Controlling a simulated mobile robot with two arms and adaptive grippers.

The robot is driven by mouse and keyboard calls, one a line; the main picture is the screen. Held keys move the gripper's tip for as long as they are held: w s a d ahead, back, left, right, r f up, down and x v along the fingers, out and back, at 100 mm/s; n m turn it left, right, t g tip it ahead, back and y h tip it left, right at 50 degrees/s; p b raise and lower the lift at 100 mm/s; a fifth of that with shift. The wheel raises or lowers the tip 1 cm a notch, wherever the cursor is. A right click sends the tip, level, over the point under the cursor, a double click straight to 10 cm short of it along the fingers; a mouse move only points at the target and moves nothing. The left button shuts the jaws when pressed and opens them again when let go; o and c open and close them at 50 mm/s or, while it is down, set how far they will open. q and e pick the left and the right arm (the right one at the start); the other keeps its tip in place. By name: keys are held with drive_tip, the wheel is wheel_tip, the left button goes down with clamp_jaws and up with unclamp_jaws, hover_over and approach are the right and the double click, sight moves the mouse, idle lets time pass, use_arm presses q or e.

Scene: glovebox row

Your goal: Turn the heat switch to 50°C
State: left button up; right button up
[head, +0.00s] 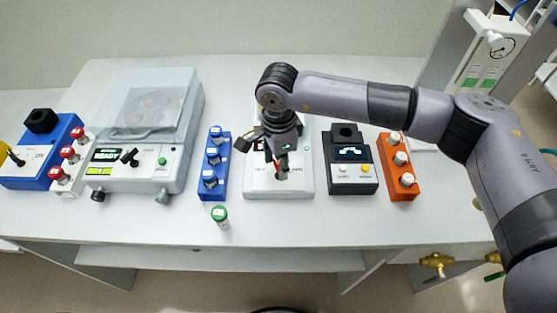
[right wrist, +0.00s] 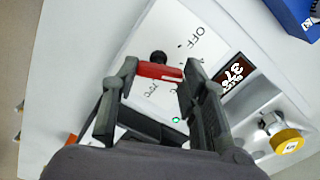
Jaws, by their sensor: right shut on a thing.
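The heat switch (right wrist: 158,71) is a red lever by a black knob on a white panel, seen in the right wrist view. An OFF mark lies on the panel beside it; another mark nearer the fingers is too blurred to read surely. My right gripper (right wrist: 152,96) is shut on the red lever, which lies between its fingers. In the head view, my right gripper (head: 281,172) reaches down over the white heater unit (head: 301,183) and hides most of its switch area. A lit display (right wrist: 231,76) on the unit seems to show 37. My left gripper is out of view.
A blue rack of capped vials (head: 221,187) stands left of the unit, with a green-capped vial (head: 220,218) in front. A black device (head: 351,180) and an orange rack (head: 413,195) stand to the right. A yellow-capped part (right wrist: 287,141) shows beside the display. The table's front is mostly clear.

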drive_tip(key=c, duration=0.3)
drive_tip(key=shift+f+m+b, duration=0.2)
drive_tip(key=shift+m+b, duration=0.2)
drive_tip(key=shift+b, duration=0.5)
drive_tip(key=m+b, duration=0.4)
drive_tip(key=b, duration=0.2)
drive_tip(key=shift+m, duration=0.3)
drive_tip(key=shift+r+m+b, duration=0.2)
drive_tip(key=shift+m+b, duration=1.45)
drive_tip(key=shift+m, duration=0.05)
drive_tip(key=o, duration=1.2)
drive_tip(key=shift+c, duration=0.2)
